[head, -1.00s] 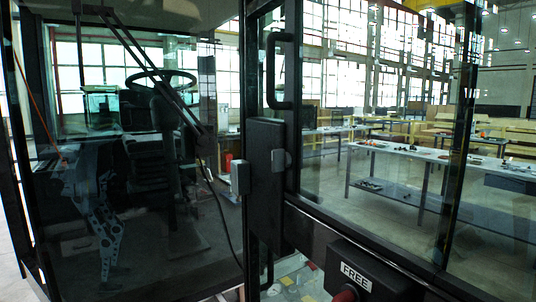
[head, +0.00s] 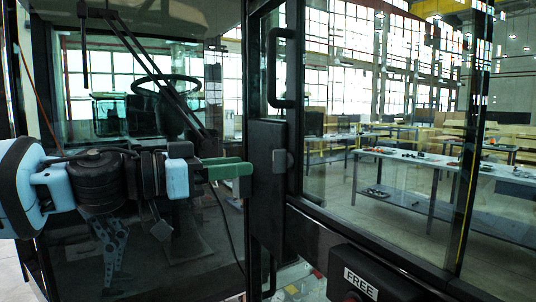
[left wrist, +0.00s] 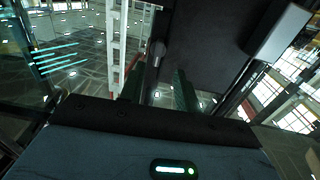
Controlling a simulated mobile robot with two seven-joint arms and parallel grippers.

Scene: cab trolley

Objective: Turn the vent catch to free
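A white FREE label (head: 361,283) sits on a dark box (head: 388,276) at the lower right of the head view. A small dark red part under the label is cut by the bottom edge. I cannot tell for sure which part is the vent catch. My left gripper (head: 243,169) has green fingers and reaches right, to the left edge of a black upright plate (head: 266,200). It covers the spot of a small grey block. In the left wrist view the fingers stand apart, with a small grey knob (left wrist: 158,50) showing between them. Contact cannot be told. My right gripper is not in view.
A glazed cab door fills the left, with a steering wheel (head: 162,82) behind the glass. A black grab handle (head: 271,68) stands above the plate. Beyond the right-hand glass are work tables (head: 430,180) with small items.

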